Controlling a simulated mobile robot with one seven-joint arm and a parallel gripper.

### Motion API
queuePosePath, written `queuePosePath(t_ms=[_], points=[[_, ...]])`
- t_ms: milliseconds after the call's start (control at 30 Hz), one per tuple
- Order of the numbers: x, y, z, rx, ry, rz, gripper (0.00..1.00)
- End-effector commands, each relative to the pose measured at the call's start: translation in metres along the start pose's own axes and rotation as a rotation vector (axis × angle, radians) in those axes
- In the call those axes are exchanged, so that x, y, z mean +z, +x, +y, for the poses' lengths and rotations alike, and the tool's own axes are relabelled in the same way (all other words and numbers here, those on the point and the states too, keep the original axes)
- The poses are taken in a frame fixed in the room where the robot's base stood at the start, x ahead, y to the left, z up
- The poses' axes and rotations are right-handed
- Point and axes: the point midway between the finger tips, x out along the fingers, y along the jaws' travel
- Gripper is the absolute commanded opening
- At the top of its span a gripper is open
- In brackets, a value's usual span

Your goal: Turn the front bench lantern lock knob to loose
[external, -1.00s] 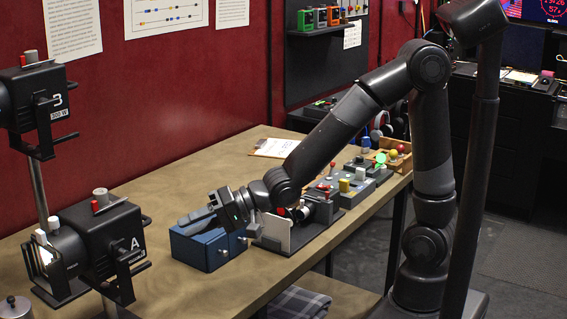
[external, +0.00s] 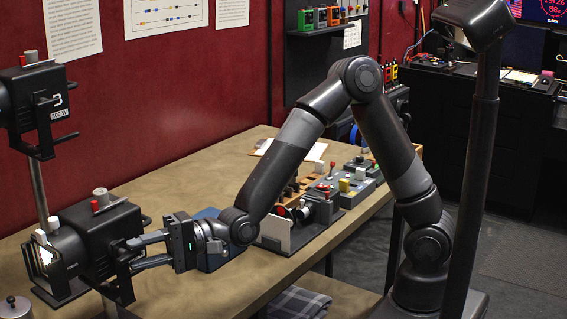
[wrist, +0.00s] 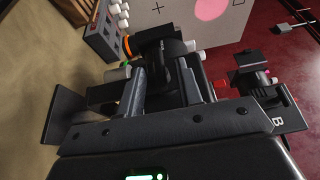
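The front bench lantern (external: 88,232) is a black box on the bench at the left in the external view. A red knob (external: 96,206) and a grey knob (external: 101,193) stand on its top. My gripper (external: 133,254) points left at the lantern's right side, its two fingers spread apart, tips at or very near the side bracket. In the wrist view my gripper (wrist: 162,85) has its fingers on either side of dark lantern parts. A grey-white knob (wrist: 115,73) shows beside the left finger there. I cannot tell which knob is the lock, its setting, or whether I touch it.
A second black lantern (external: 38,100) is mounted above on a pole. A blue box (external: 213,262) sits behind my wrist, partly hidden. Control boxes (external: 345,187) line the bench to the right. Bare bench top (external: 165,295) lies in front of my gripper.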

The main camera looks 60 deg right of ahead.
Motion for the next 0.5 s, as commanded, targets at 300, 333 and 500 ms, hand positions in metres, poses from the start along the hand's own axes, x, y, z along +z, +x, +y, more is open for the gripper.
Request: queuePosePath(t_ms=[300,333,500], points=[[0.0,0.028,0.0,0.001,-0.001,0.0,0.33],[0.0,0.029,0.0,0.001,-0.001,0.001,0.33],[-0.001,0.029,0.0,0.002,-0.001,0.001,0.33]])
